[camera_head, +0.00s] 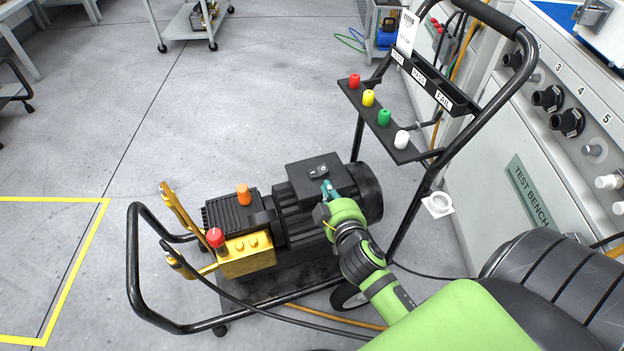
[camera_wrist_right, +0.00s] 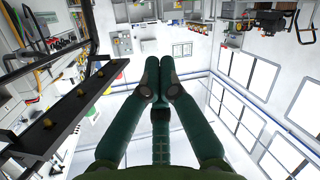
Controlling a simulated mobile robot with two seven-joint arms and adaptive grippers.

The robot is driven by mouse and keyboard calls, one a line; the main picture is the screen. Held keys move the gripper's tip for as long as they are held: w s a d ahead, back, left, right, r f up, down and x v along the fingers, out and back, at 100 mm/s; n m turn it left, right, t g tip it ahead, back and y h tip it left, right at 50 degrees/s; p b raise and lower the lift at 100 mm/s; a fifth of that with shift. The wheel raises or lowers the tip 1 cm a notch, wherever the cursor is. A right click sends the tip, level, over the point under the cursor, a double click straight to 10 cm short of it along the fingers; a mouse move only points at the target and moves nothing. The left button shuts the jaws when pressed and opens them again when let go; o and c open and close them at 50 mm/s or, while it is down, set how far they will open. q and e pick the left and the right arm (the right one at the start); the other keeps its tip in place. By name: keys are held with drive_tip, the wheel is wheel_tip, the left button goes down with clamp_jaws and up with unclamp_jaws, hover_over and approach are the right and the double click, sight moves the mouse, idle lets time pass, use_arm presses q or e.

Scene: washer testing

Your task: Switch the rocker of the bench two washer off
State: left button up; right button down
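The washer (camera_head: 297,210) stands on a black wheeled frame in the middle of the head view. Its black switch box (camera_head: 305,183) sits on top of the motor, with a small dark rocker (camera_head: 318,171) on its upper face. Which side of the rocker is pressed down is too small to tell. My right gripper (camera_head: 327,187) is just in front of the rocker, its teal fingertips over the box's near edge. I cannot tell whether they touch. In the right wrist view my right gripper (camera_wrist_right: 158,64) has its fingers together, with nothing visible between them. My left gripper is not in view.
Red, yellow, green and white knobs sit on the rack shelf (camera_head: 391,130) behind the motor. The test bench (camera_head: 500,185) stands at the right. The brass pump (camera_head: 247,255) and orange cap (camera_head: 244,194) lie left of the switch box.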

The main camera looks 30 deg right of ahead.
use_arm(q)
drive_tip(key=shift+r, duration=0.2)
use_arm(e)
drive_tip(key=shift+w+d+r, duration=0.1)
drive_tip(key=shift+w+r, duration=0.05)
drive_tip(key=shift+r, duration=0.6)
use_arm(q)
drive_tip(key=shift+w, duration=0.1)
use_arm(e)
drive_tip(key=b, duration=0.2)
hover_over(325, 169)
drive_tip(key=a, duration=0.3)
drive_tip(key=shift+s+d+f, duration=0.1)
drive_tip(key=shift+s+f, duration=0.1)
drive_tip(key=shift+f, duration=0.4)
drive_tip(key=shift+s+f, duration=0.2)
drive_tip(key=shift+f, duration=0.35)
drive_tip(key=f, duration=0.2)
drive_tip(key=s+d+b, duration=0.1)
drive_tip(key=shift+f, duration=0.4)
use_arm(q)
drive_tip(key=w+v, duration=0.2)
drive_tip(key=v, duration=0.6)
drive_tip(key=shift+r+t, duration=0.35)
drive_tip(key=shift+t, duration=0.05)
use_arm(e)
drive_tip(key=shift+d+f, duration=0.3)
drive_tip(key=shift+f, duration=0.05)
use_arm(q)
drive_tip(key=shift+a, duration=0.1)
